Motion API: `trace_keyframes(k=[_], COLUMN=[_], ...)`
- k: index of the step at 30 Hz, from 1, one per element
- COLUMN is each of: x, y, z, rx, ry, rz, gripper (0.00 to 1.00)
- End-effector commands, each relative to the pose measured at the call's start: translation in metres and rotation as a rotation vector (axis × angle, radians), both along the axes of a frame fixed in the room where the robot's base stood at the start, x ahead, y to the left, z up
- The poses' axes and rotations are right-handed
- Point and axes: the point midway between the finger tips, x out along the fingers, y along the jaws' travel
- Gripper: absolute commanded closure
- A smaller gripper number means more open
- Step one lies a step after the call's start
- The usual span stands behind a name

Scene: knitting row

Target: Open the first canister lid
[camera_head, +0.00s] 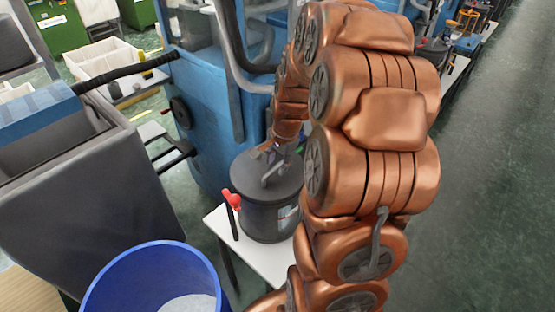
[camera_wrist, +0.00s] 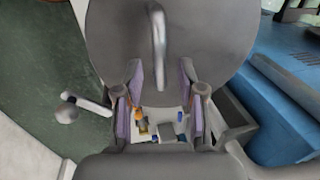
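The dark grey canister (camera_head: 268,217) stands on a small white table. Its round grey lid (camera_head: 252,167) sits on top and appears closed, with a raised bar handle (camera_head: 273,174). In the wrist view the lid (camera_wrist: 215,35) fills the top and its pale handle (camera_wrist: 157,42) stands in the middle. My gripper (camera_wrist: 161,76) is open, with a purple pad on each finger and a wide gap between them. The handle's lower end shows between the fingertips; I cannot tell whether they touch it. In the head view my arm mostly hides the gripper, just above the lid.
A lever with a red knob (camera_head: 232,200) stands beside the canister. A blue machine (camera_head: 205,120) rises close behind it. A blue bucket (camera_head: 150,275) and a grey bin (camera_head: 95,190) are at left. Green floor (camera_head: 490,190) is clear at right.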

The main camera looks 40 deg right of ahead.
Motion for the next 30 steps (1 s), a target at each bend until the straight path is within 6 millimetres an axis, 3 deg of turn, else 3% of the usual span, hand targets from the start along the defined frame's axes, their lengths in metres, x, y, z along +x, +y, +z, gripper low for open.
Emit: trace_keyframes(k=[11, 22, 30], x=[0.0015, 0.0014, 0.0014], y=[-0.0001, 0.0000, 0.0000], z=[-0.0042, -0.0041, -0.0041], rx=[-0.002, -0.001, -0.001], ry=[-0.002, -0.002, -0.002], rz=[0.001, 0.001, 0.001], gripper=[0.61, 0.98, 1.00])
